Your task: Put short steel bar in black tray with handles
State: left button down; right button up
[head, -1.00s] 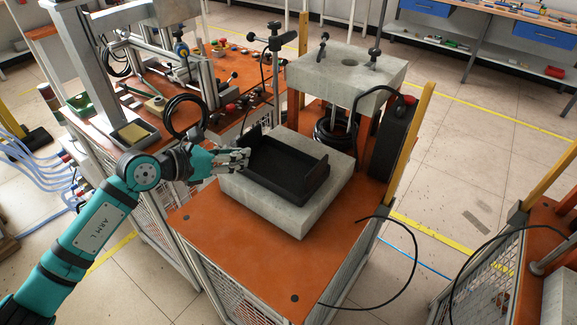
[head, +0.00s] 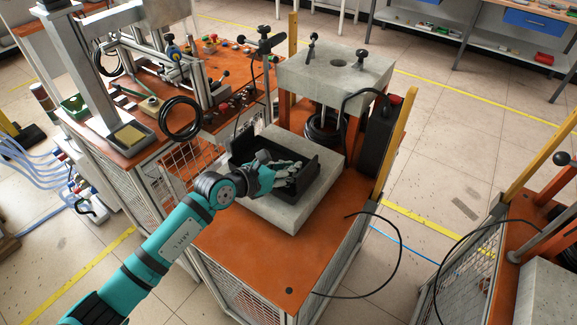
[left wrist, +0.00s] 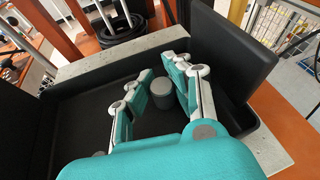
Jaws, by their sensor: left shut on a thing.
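The black tray with handles (head: 243,144) sits on a pale concrete block (head: 292,217) on the orange bench. In the left wrist view its dark floor (left wrist: 75,118) and one raised end (left wrist: 232,48) surround my gripper. My left gripper (head: 284,174) is over the inside of the tray, low down. In the left wrist view its teal and white fingers (left wrist: 161,72) are closed around the short steel bar (left wrist: 162,95), a small grey cylinder seen end-on. I cannot tell whether the bar touches the tray floor. In the head view the hand hides the bar. My right gripper is not in view.
A press with a concrete top (head: 337,73) stands behind the tray, with a black box (head: 380,135) on its right. A black cable (head: 398,255) loops off the bench's right edge. The orange bench front (head: 245,255) is clear.

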pick_arm(q)
jog(key=shift+f, duration=0.1)
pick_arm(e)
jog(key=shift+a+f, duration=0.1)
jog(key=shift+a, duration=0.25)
pick_arm(q)
jog(key=c, duration=1.7)
grip_release()
jog(key=shift+f, duration=0.1)
jog(key=shift+c, duration=0.2)
jog(key=o, duration=0.5)
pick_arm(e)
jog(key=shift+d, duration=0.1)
pick_arm(q)
jog(key=shift+r, duration=0.35)
jog(key=b+v, duration=0.1)
jog(key=v, duration=1.1)
jog(key=shift+f, duration=0.1)
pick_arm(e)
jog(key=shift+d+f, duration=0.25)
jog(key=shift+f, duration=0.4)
